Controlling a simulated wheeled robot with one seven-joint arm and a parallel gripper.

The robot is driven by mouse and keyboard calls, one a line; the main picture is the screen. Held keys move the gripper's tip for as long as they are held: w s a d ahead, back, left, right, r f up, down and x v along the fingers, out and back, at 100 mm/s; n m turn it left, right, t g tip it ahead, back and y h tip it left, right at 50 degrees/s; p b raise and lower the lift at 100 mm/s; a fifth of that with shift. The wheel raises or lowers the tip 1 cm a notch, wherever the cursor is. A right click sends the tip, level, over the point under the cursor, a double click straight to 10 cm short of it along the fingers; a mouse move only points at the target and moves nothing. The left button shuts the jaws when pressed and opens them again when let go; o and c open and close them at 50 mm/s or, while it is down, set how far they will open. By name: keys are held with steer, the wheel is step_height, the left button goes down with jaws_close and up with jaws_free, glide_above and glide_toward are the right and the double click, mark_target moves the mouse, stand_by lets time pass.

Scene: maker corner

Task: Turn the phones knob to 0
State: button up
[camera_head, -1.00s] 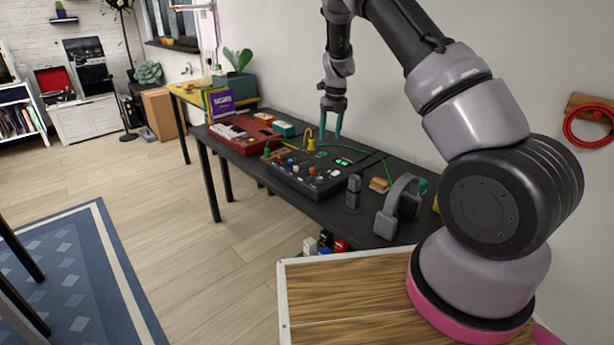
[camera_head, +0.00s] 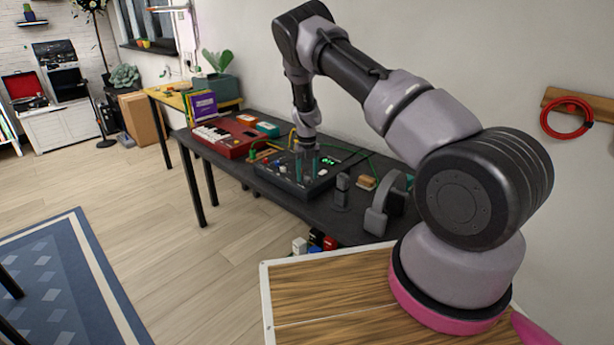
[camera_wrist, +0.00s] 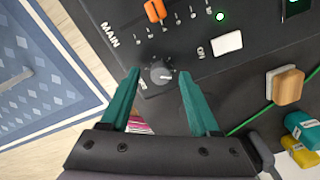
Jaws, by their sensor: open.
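The black mixer panel (camera_head: 292,188) lies on the dark table, under my gripper. In the wrist view a round dark knob (camera_wrist: 161,73) with a small light mark sits near the panel's edge, with a printed scale around it; its label is too small to read. My gripper (camera_wrist: 158,82) is open, its two teal fingers standing left and right of this knob, apart from it. In the head view my gripper (camera_head: 306,168) points down at the panel and hides part of it. An orange slider cap (camera_wrist: 155,10) and a lit green light (camera_wrist: 220,16) show beyond the knob.
A wooden-topped block (camera_wrist: 287,86) sits right of the panel, beside a green cable. Headphones (camera_head: 388,205) and a dark upright device (camera_head: 342,190) stand at the table's near end. A red keyboard (camera_head: 226,135) lies farther left. The wall runs close behind the table.

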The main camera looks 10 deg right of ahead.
steer(key=shift+f, duration=0.35)
jaws_close()
